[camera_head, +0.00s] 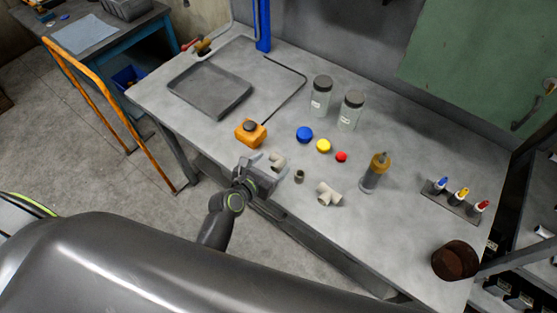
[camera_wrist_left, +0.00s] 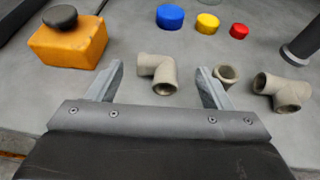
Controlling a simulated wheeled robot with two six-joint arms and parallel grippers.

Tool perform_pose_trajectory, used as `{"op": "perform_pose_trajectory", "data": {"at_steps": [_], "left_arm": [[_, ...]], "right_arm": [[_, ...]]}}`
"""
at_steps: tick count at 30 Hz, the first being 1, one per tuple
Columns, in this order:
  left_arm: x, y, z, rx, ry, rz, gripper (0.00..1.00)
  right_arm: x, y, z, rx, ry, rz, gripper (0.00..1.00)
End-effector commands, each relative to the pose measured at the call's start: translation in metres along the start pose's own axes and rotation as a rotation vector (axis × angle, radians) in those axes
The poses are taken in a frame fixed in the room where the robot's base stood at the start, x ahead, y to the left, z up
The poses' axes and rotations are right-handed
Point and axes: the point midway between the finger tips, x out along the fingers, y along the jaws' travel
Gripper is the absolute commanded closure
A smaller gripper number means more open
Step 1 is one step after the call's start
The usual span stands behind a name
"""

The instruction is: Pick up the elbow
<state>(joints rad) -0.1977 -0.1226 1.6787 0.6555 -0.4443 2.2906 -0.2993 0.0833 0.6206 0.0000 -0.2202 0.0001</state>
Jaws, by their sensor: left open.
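The elbow (camera_head: 278,161) is a beige-grey bent pipe fitting lying on the grey workbench, near its front edge. In the left wrist view the elbow (camera_wrist_left: 160,71) lies ahead of the gap between my fingers, with one round opening facing me. My left gripper (camera_head: 267,165) is open and empty at the bench's front edge, just short of the elbow. Its two fingers (camera_wrist_left: 160,80) show apart in the left wrist view. A short round fitting (camera_wrist_left: 226,75) lies beside the right fingertip, and a tee-like fitting (camera_head: 328,194) lies farther right. My right gripper is not in view.
An orange box with a dark knob (camera_head: 250,132) stands left of the elbow. Blue (camera_head: 304,134), yellow (camera_head: 323,146) and red (camera_head: 341,157) caps lie behind. Two jars (camera_head: 321,97), a bottle (camera_head: 375,172) and a flat grey tray (camera_head: 210,90) stand farther off.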

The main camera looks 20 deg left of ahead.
Motion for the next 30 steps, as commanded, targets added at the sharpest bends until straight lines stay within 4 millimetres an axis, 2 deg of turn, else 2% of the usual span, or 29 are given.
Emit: {"op": "perform_pose_trajectory", "data": {"at_steps": [10,21,30], "left_arm": [[0.042,0.002,-0.001,0.001,0.0,0.0,0.27],[0.049,0.003,-0.001,0.0,0.0,0.002,0.28],[0.048,0.003,-0.002,0.0,0.0,0.002,0.67]], "right_arm": [[0.0,-0.003,0.001,0.002,-0.002,-0.003,1.0],[0.0,-0.005,0.001,0.003,-0.002,-0.006,1.0],[0.0,-0.005,0.001,0.003,-0.002,-0.006,1.0]]}}
